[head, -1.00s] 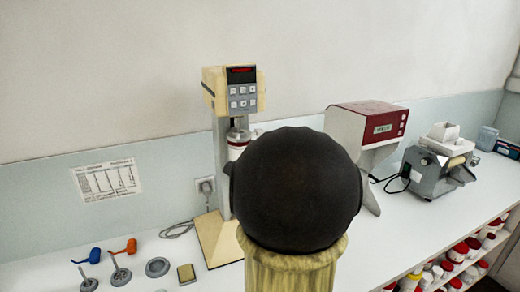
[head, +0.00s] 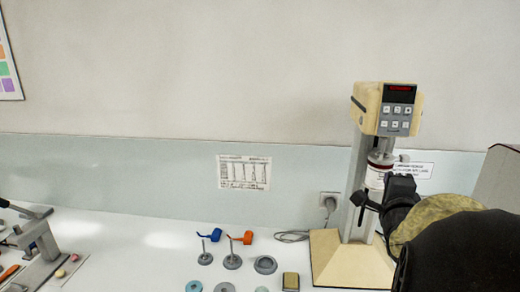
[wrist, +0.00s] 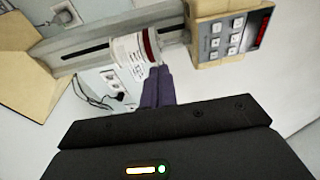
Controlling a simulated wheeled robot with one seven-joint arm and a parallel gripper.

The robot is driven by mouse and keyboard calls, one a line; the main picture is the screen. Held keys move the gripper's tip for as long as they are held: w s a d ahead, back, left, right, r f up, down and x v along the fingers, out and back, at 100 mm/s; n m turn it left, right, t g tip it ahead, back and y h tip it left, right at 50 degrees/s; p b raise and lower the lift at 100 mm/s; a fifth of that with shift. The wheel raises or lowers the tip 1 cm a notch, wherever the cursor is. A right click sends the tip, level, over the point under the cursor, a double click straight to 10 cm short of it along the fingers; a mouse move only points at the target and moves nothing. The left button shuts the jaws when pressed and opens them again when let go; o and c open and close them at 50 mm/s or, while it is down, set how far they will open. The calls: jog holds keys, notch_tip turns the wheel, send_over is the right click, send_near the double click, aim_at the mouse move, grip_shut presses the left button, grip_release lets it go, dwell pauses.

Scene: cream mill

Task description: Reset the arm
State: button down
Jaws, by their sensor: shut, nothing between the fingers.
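My gripper (head: 368,201) is at the right of the head view, in front of the cream mixing machine (head: 388,112). Its dark fingers (wrist: 158,87) show in the wrist view, shut together with nothing between them. The fingertips are close to a white jar with a dark red band (head: 378,170) mounted under the machine's head. The jar also shows in the wrist view (wrist: 130,58). I cannot tell whether the fingers touch it. My arm covers the lower right of the head view.
Orange and blue handled tools (head: 240,240), several small discs and a sponge-like block (head: 291,281) lie on the white bench (head: 130,245). A lever press (head: 38,245) stands at the left. A wall socket (head: 330,201) and a cable are behind the machine's base (head: 350,262).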

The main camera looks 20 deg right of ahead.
jog(key=w+a+f+n+g+y, duration=0.2)
jog(key=a+f+n+g+y, duration=0.4)
jog(key=a+f+n, duration=0.8)
jog(key=s+a+f+n+g+y, duration=0.1)
jog(key=s+a+f+n+g, duration=0.2)
jog(key=s+a+f+n, duration=0.2)
jog(key=s+a+f+n+g+y, duration=0.2)
jog(key=s+a+f+n, duration=0.3)
jog(key=a, duration=0.5)
notch_tip(320, 180, down, 2)
jog(key=shift+a+f+g, duration=0.15)
jog(key=shift+f+g, duration=0.05)
jog(key=shift+g, duration=0.7)
